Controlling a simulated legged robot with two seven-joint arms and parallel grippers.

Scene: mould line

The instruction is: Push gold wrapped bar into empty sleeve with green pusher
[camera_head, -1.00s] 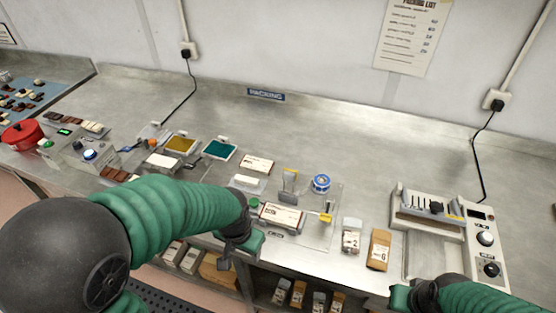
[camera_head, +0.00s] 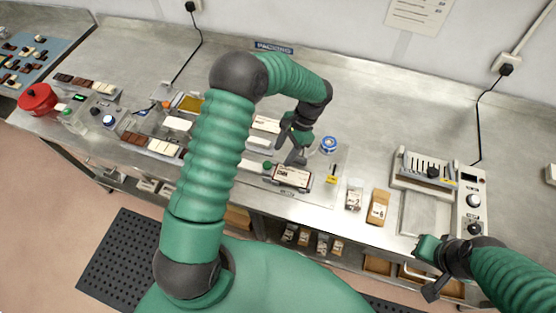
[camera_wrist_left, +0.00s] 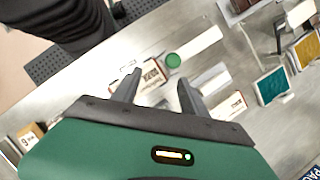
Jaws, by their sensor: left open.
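A white printed sleeve (camera_head: 292,176) lies in the fixture near the bench's front edge. The round green pusher knob (camera_head: 267,166) is at its left end; in the left wrist view the knob (camera_wrist_left: 173,61) and sleeve (camera_wrist_left: 153,73) show beyond my fingers. My left gripper (camera_head: 294,158) is open and empty, just behind the sleeve. Its fingers (camera_wrist_left: 158,88) show apart in the left wrist view. I cannot make out the gold wrapped bar or the sleeve's opening. My right gripper (camera_head: 432,272) is at the front right, and its jaw state is unclear.
A white card stack (camera_head: 259,143) lies behind the fixture. The rear bench is mostly clear.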

